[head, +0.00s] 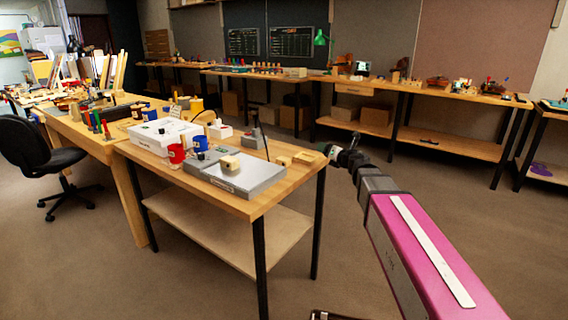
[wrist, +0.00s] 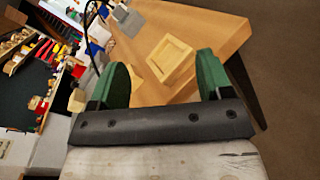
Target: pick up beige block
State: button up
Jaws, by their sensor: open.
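A beige block (head: 230,163) sits on the flat grey case on the near wooden table; a beige block at the left of the wrist view (wrist: 77,100) looks like the same one. A light wooden square piece with a raised rim (wrist: 170,59) lies on the tabletop between and beyond my fingertips. It appears to be the small piece near the table's right edge in the head view (head: 304,158). My gripper (wrist: 163,72) is open and empty, with green fingers apart. In the head view my gripper (head: 332,153) is just off the table's right corner.
Another small wooden piece (head: 283,161) lies beside the grey case (head: 248,178). A red mug (head: 176,153), a blue-topped item (head: 200,143) and a white box (head: 165,136) crowd the table's left. Floor right of the table (head: 345,225) is clear.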

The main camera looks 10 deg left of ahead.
aim_at(284, 158)
jog(key=s+a+n+g, duration=0.1)
jog(key=a+n+g, duration=0.1)
jog(key=n, duration=0.1)
jog(key=s+a+n+g, duration=0.2)
jog(key=a+n+g, duration=0.1)
jog(key=n, duration=0.1)
jog(key=s+a+n+g+y, duration=0.1)
jog(key=a+n+g, duration=0.1)
jog(key=a+n, duration=0.1)
jog(key=shift+s+f+n, duration=0.35)
jog(key=shift+n, duration=0.25)
jog(key=shift+g, duration=0.4)
jog(key=x, duration=1)
jog(key=shift+w+a+f, duration=0.2)
jog(key=c, duration=1)
